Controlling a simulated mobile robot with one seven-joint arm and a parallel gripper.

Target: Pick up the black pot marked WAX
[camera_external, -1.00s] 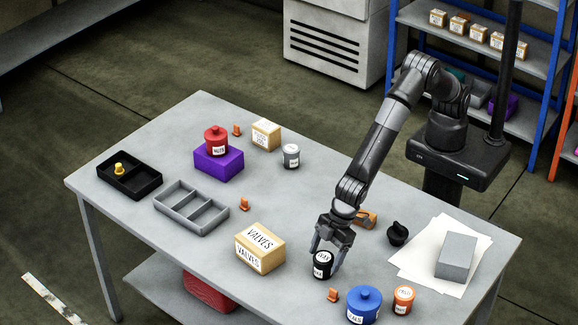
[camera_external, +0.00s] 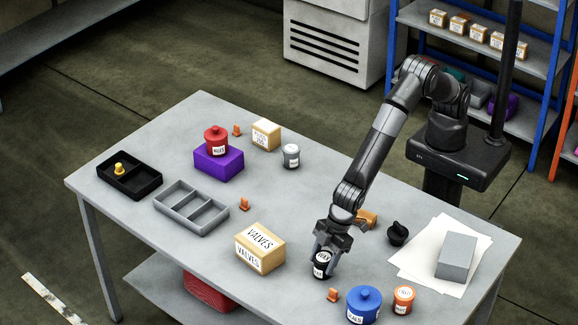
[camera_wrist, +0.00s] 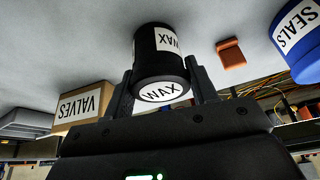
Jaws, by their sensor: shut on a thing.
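The black pot marked WAX (camera_external: 321,266) is between the fingers of my gripper (camera_external: 325,257) near the front of the table. It has a white label on its side and a white label on its top. In the wrist view the WAX pot (camera_wrist: 160,68) sits between the two dark fingers of my gripper (camera_wrist: 160,80), which are shut on its sides. In the outside view the gripper partly covers the pot's upper part. I cannot tell for sure whether its bottom is clear of the table.
A VALVES box (camera_external: 260,248) stands to the left of the pot. A blue SEALS pot (camera_external: 364,304), an orange pot (camera_external: 403,299) and a small orange piece (camera_external: 333,295) are to the right. A grey block (camera_external: 456,255) lies on white paper (camera_external: 420,250).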

